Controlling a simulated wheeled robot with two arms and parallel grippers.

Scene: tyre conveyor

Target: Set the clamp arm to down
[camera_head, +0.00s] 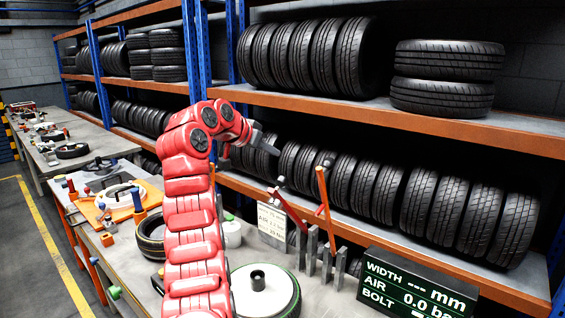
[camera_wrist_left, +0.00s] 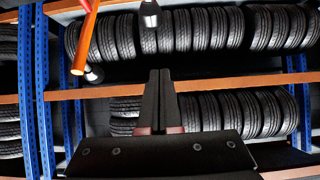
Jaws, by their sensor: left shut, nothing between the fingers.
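An orange clamp arm (camera_head: 325,205) stands raised and nearly upright above several grey posts (camera_head: 311,252) on the bench. A red arm (camera_head: 289,208) slants beside it, up to the left. In the left wrist view an orange bar (camera_wrist_left: 85,38) shows at the upper left, with a grey-tipped knob (camera_wrist_left: 150,15) and another grey knob (camera_wrist_left: 94,73) near it. My left gripper (camera_head: 266,143) is in the air above and left of both arms, apart from them. Its fingers (camera_wrist_left: 160,100) are closed together and empty. My right gripper is in neither view.
A shelf of tyres (camera_head: 445,75) with an orange edge (camera_head: 400,115) stands close behind my left gripper. A display (camera_head: 415,290) stands at the lower right. A tyre on a white disc (camera_head: 285,292) and a small sign (camera_head: 271,221) are on the bench. Another workbench (camera_head: 110,143) lies at the left.

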